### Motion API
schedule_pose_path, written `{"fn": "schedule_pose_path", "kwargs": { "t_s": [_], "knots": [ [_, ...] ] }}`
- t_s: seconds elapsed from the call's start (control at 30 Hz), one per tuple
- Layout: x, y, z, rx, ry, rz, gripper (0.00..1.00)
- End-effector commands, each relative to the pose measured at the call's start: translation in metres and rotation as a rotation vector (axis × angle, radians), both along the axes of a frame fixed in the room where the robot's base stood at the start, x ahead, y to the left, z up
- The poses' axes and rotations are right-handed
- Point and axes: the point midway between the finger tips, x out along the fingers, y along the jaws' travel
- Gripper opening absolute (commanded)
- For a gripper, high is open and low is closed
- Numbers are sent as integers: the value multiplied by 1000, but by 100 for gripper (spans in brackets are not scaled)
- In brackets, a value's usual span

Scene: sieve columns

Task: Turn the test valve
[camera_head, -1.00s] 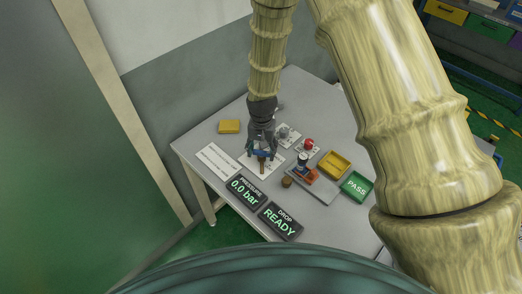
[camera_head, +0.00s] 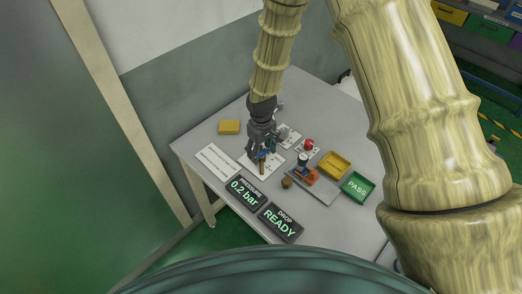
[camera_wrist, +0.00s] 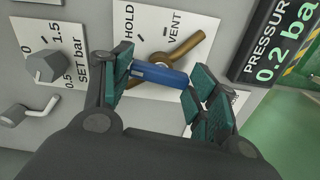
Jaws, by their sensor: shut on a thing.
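The test valve has a blue handle (camera_wrist: 158,76) and a brass-coloured lever part (camera_wrist: 186,48) on a white plate marked HOLD and VENT (camera_wrist: 150,22). In the wrist view my gripper (camera_wrist: 165,74) has its teal finger pads on either side of the blue handle and is shut on it. In the head view my gripper (camera_head: 263,148) reaches down to the valve, and the blue handle (camera_head: 262,157) shows just below the fingers, partly hidden. The pressure display (camera_head: 243,191) reads 0.2 bar, also in the wrist view (camera_wrist: 282,45).
A grey SET bar knob (camera_wrist: 45,66) stands beside the valve plate. The DROP display (camera_head: 281,222) reads READY. A yellow block (camera_head: 229,127) lies left.

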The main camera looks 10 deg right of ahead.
Motion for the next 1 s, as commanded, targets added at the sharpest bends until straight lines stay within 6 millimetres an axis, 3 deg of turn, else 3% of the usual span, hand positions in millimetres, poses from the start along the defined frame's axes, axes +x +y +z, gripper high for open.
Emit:
{"fn": "schedule_pose_path", "kwargs": {
  "t_s": [0.33, 0.87, 0.9, 1.0],
  "knots": [
    [-2, 0, -2, -1, 5, 131, 35],
    [-3, 0, -2, -1, 6, 153, 35],
    [-3, 0, -2, -1, 6, 153, 64],
    [-2, 0, -1, -1, 4, 152, 80]
  ]
}}
